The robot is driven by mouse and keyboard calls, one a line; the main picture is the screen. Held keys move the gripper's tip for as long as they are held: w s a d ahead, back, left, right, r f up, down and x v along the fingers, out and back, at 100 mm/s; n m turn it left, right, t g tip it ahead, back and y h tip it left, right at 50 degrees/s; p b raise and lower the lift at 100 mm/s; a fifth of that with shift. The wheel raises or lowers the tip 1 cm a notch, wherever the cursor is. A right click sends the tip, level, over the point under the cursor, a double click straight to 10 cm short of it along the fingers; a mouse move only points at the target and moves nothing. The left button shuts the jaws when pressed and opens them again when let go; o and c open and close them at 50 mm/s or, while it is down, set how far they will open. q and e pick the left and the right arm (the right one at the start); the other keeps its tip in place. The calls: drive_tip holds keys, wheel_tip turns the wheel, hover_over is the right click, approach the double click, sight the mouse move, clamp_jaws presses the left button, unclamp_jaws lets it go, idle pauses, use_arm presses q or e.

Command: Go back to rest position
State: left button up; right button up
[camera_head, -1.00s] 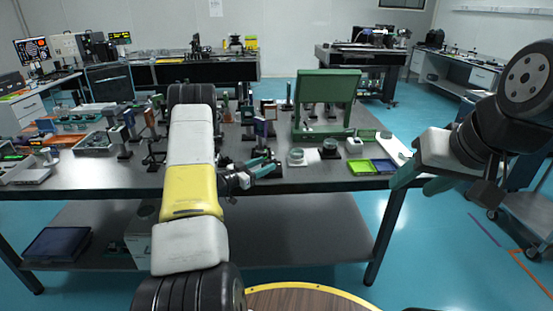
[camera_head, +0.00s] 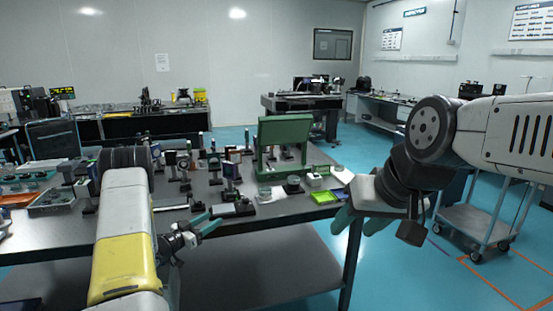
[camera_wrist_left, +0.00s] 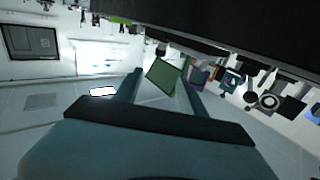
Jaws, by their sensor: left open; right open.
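My left gripper (camera_head: 203,228) is over the front edge of the optical table (camera_head: 250,227) in the head view. Its teal fingers are apart and point right, with nothing between them. In the left wrist view my left gripper (camera_wrist_left: 163,90) shows both fingers spread, with the green case far beyond them. My right gripper (camera_head: 352,222) hangs off the table's right end, over the floor. Its teal fingers are apart and seem empty, partly hidden by the wrist.
An open green case (camera_head: 284,143) stands at the table's right side, near a bright green tray (camera_head: 324,197). Several optical mounts stand behind my left gripper. A cart (camera_head: 482,215) stands at right. Blue floor (camera_head: 400,270) is free between table and cart.

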use_arm(q)
drive_tip(key=w+a+r+n+y, duration=0.25)
drive_tip(key=r+y, duration=0.35)
drive_tip(key=r, duration=0.7)
drive_tip(key=s+r+n+g+y, duration=0.1)
drive_tip(key=s+r+n+y, duration=0.4)
drive_tip(key=r, duration=0.6)
drive_tip(key=s+d+g+h, duration=0.1)
drive_tip(key=s+d, duration=0.3)
drive_tip(key=s, duration=0.8)
drive_tip(key=s+d+r+g, duration=0.1)
drive_tip(key=s+d+g, duration=0.3)
drive_tip(key=s, duration=0.8)
drive_tip(key=s+d+g+h, duration=0.1)
drive_tip(key=s+d, duration=0.3)
drive_tip(key=s, duration=0.9)
drive_tip(key=shift+r+m+g+h, duration=0.3)
drive_tip(key=shift+r+m+g, duration=0.15)
drive_tip(key=shift+g, duration=0.25)
